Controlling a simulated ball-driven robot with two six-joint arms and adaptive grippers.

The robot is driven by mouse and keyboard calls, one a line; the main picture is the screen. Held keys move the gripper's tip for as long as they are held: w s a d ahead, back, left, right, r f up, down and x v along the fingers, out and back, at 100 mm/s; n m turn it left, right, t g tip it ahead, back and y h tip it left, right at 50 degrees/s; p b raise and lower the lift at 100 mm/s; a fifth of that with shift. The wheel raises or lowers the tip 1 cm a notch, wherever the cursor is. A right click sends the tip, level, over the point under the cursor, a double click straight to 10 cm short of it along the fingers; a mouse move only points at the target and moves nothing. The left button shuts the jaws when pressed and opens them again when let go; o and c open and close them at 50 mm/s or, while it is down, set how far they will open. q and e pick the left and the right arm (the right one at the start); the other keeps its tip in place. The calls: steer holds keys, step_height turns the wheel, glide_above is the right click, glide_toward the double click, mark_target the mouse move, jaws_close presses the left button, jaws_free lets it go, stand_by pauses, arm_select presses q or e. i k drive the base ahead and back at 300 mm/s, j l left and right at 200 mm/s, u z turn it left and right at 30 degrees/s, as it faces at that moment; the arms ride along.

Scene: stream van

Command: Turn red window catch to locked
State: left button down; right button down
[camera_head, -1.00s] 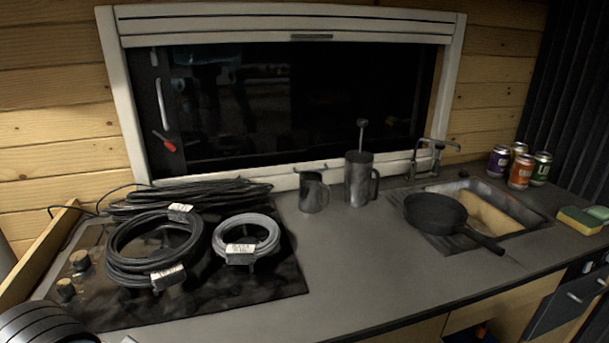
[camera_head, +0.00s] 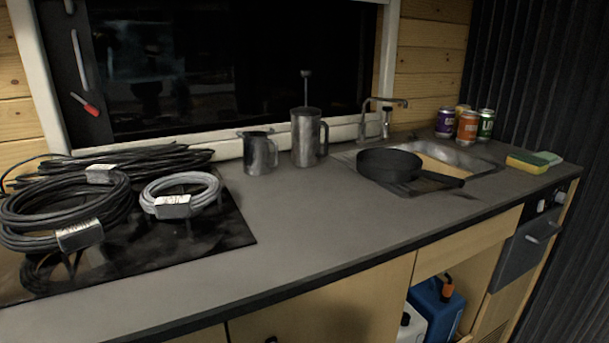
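The red window catch (camera_head: 91,110) is on the dark left side of the window (camera_head: 220,65), low down near the white frame. Its red grip points down and to the right, with a pale end at its upper left. A pale upright handle (camera_head: 79,60) is above it. Neither of my grippers shows in this view, and nothing touches the catch.
Cable coils (camera_head: 65,212) lie on the dark hob (camera_head: 220,228) below the catch. A metal jug (camera_head: 260,153) and a press pot (camera_head: 307,137) stand before the window. A pan (camera_head: 389,165) sits over the sink (camera_head: 470,160). The middle counter (camera_head: 310,210) is clear.

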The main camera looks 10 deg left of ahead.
mark_target(93, 108)
steer(key=u, duration=1.4)
steer(key=j+u, duration=0.15)
steer(key=u, duration=0.2)
steer(key=j+u, duration=0.1)
steer(key=u, duration=0.25)
